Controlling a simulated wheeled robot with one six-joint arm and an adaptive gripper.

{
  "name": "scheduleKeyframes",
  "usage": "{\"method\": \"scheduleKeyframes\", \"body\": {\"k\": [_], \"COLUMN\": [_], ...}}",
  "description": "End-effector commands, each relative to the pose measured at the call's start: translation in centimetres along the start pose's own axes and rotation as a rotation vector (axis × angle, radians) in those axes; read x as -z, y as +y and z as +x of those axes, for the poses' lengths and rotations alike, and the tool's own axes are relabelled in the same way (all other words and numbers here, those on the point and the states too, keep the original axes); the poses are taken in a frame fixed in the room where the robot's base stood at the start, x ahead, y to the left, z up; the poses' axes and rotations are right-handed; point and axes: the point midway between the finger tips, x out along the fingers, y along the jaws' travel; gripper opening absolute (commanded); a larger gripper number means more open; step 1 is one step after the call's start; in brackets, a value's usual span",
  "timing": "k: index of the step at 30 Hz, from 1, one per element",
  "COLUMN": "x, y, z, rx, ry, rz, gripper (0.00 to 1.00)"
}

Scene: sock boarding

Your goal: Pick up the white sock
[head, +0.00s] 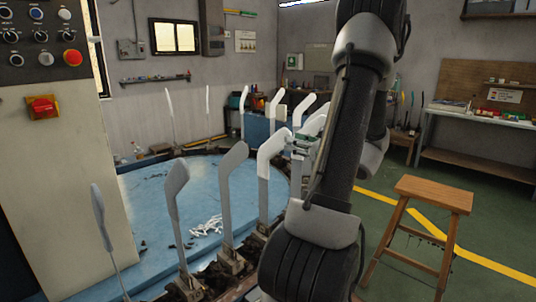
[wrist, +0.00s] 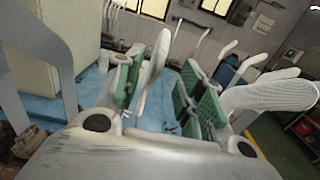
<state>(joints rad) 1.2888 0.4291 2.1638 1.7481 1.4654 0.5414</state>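My gripper (head: 304,141), with green finger pads, is at the row of upright foot-shaped boards. In the wrist view my gripper (wrist: 163,78) is open, its pads wide apart. A pale foot-shaped form (wrist: 153,72) shows in the gap, close to the left pads; I cannot tell whether it touches them. A brighter white form (head: 271,150), which looks like the white sock on its board, stands just left of my gripper in the head view. A white form with dotted texture (wrist: 272,95) lies right of the right finger in the wrist view. My arm hides part of the row.
Grey boards (head: 176,205) stand along the front of the blue table (head: 150,215). A pile of white strips (head: 207,226) lies on it. A wooden stool (head: 432,195) stands at right, and a control cabinet (head: 60,170) at left. Green floor is open around the stool.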

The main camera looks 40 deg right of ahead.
Motion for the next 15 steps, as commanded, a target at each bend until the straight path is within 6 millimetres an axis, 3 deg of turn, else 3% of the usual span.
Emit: {"method": "scheduleKeyframes", "body": {"k": [10, 15], "x": [-0.3, -0.3], "y": [0.6, 0.6], "z": [5.1, 6.6], "rx": [-0.005, -0.003], "ry": [0.001, 0.002], "rz": [-0.002, -0.002], "gripper": [0.39, 0.39]}}
